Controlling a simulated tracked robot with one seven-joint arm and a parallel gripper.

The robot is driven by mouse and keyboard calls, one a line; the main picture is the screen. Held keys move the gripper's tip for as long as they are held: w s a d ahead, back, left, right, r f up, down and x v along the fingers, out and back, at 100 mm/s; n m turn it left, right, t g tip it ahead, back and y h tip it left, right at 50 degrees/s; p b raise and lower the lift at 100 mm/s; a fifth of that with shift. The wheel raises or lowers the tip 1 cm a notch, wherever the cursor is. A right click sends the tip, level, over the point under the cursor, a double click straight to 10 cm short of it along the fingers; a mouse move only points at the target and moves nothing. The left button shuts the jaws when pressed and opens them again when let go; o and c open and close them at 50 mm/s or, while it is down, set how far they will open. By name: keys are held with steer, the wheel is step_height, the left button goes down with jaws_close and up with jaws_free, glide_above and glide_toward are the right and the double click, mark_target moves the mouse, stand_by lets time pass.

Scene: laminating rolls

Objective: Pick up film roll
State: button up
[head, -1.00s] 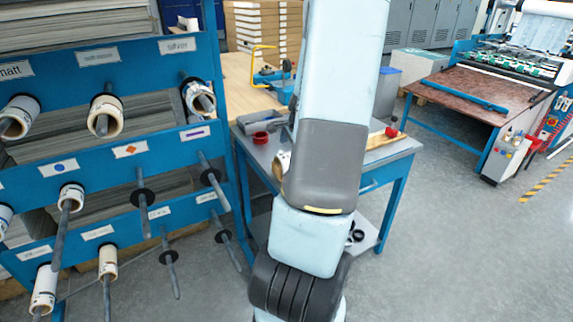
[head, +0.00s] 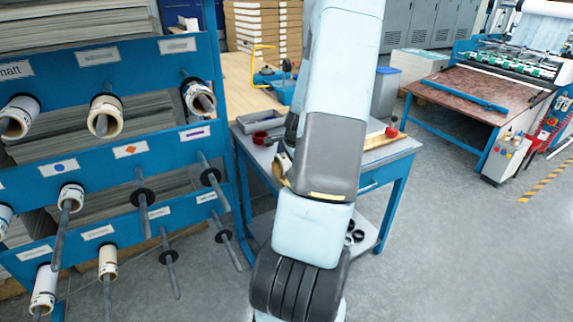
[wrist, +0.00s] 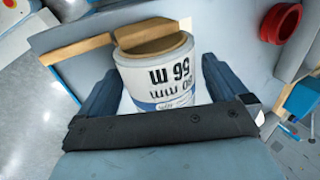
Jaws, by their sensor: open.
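The film roll (wrist: 158,75) is a white cylinder with a tan core end, printed with dark figures and a blue band, upside down in the wrist view. My open gripper (wrist: 155,85) has one dark blue finger on each side of the roll. The left finger is close to its side and a narrow gap shows at the right; contact cannot be told. The palm bar hides the roll's near end. In the head view my arm hides most of the gripper area over the blue-legged workbench (head: 390,150).
A red ring-shaped object (wrist: 281,22) lies on the bench near the roll. A wooden strip (wrist: 75,48) lies beside the roll's far end. A blue rack (head: 120,60) with rolls on pegs stands left; a laminating machine (head: 480,90) stands right.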

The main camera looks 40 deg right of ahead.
steer(key=c, duration=1)
steer(key=shift+d+r, duration=0.1)
steer(key=shift+c, duration=0.2)
steer(key=s+d+r, duration=0.3)
steer(key=d+r, duration=0.5)
steer(key=d, duration=0.5)
steer(key=shift+s+d, duration=0.15)
steer(key=shift+d, duration=0.1)
